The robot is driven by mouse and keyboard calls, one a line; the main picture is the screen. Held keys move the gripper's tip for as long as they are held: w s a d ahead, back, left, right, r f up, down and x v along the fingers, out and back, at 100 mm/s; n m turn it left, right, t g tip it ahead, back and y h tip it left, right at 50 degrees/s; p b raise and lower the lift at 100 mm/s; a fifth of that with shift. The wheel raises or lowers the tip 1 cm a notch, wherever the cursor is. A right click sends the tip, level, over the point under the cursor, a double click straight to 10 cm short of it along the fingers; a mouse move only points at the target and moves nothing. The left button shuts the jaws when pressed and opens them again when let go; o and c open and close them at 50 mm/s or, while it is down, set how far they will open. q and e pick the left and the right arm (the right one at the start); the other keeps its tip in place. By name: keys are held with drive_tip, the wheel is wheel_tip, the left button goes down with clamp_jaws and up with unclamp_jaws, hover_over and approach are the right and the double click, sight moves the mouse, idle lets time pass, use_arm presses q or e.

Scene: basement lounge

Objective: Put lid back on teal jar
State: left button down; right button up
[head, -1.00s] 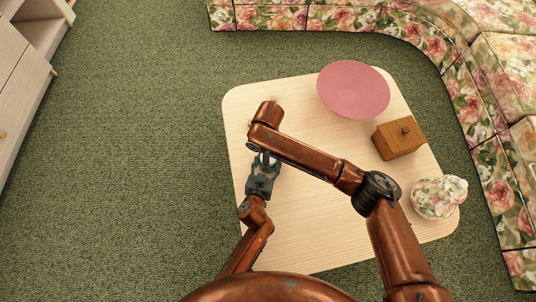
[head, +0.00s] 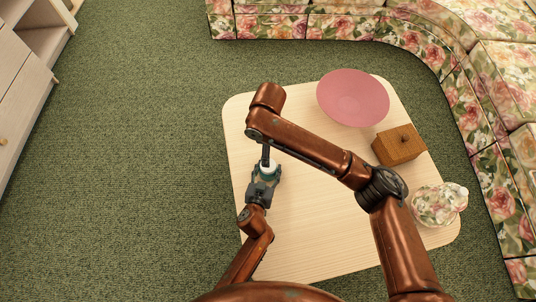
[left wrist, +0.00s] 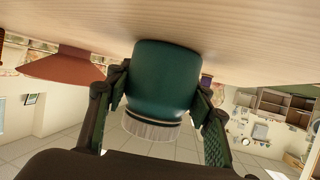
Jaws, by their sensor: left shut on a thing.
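The teal jar (left wrist: 165,82) is between the two fingers of my left gripper (left wrist: 162,105), which is shut on its sides. The left wrist view is upside down, with the tabletop at the top; the jar's base is at or close to the wood. A pale ribbed band rings the jar's top end. In the head view a white round patch (head: 269,166) shows at the top of the jar, and I cannot tell whether it is the lid or the mouth. My right gripper (head: 266,158) points down right over it; its fingers are too small and hidden to read.
A floral sofa (head: 420,30) curves around the back and right. The table's front middle is clear.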

drive_tip(key=shift+r, duration=0.45)
use_arm(q)
drive_tip(key=c, duration=0.9)
unclamp_jaws()
drive_tip(key=shift+o, duration=0.2)
drive_tip(key=shift+s, duration=0.1)
drive_tip(key=v, duration=1.1)
drive_tip(key=shift+s+a+r, duration=0.1)
drive_tip(key=shift+s+a, duration=0.1)
drive_tip(key=shift+s, duration=0.2)
